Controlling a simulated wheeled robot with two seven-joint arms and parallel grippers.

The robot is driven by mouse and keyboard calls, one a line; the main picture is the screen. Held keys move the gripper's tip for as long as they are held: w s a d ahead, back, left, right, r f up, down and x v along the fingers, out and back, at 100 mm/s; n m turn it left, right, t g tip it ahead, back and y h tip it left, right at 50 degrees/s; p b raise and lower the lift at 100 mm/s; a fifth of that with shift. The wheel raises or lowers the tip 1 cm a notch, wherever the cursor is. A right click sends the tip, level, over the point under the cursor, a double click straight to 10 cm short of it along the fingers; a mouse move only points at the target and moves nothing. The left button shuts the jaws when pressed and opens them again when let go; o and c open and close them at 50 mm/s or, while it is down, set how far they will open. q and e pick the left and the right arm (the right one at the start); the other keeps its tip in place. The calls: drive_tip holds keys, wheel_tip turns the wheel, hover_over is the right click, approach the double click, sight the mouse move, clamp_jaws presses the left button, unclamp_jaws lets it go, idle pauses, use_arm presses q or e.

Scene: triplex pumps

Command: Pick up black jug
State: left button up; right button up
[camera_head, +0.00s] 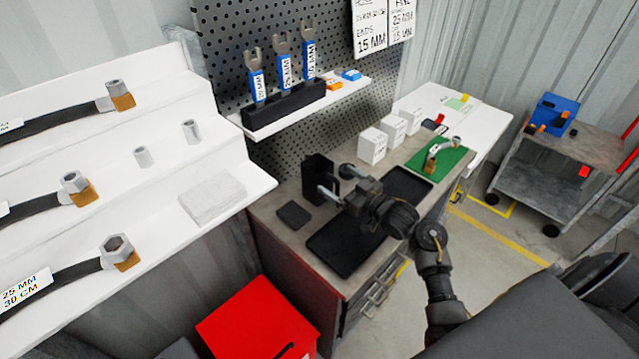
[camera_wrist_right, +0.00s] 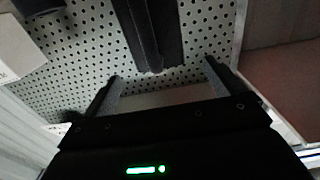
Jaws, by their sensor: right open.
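The black jug (camera_head: 316,178) stands upright on the grey workbench in the head view. My right gripper (camera_head: 336,183) is open beside the jug, at its right side, and its fingers point toward it. In the right wrist view, my open right gripper (camera_wrist_right: 160,85) has a dark upright shape (camera_wrist_right: 148,32), probably the jug, ahead between its fingertips. I cannot tell whether the fingers touch the jug. Part of the jug's right side is hidden by the gripper. My left gripper is not in view.
A black coaster-like pad (camera_head: 293,215) and a black tray (camera_head: 343,243) lie on the workbench (camera_head: 268,222). White boxes (camera_head: 373,146) stand behind. A pegboard shelf (camera_head: 345,92) overhangs the back. A red box (camera_head: 258,322) stands at front left.

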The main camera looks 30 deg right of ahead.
sight(327, 174)
drive_tip(key=shift+w+a+r, duration=0.15)
drive_tip(key=shift+w, duration=0.25)
drive_tip(key=x, duration=0.1)
drive_tip(key=p+x, duration=0.1)
drive_tip(key=x, duration=0.2)
drive_tip(key=shift+w+f+p, duration=0.15)
drive_tip(key=shift+f+p, duration=0.25)
drive_tip(key=c, duration=1.7)
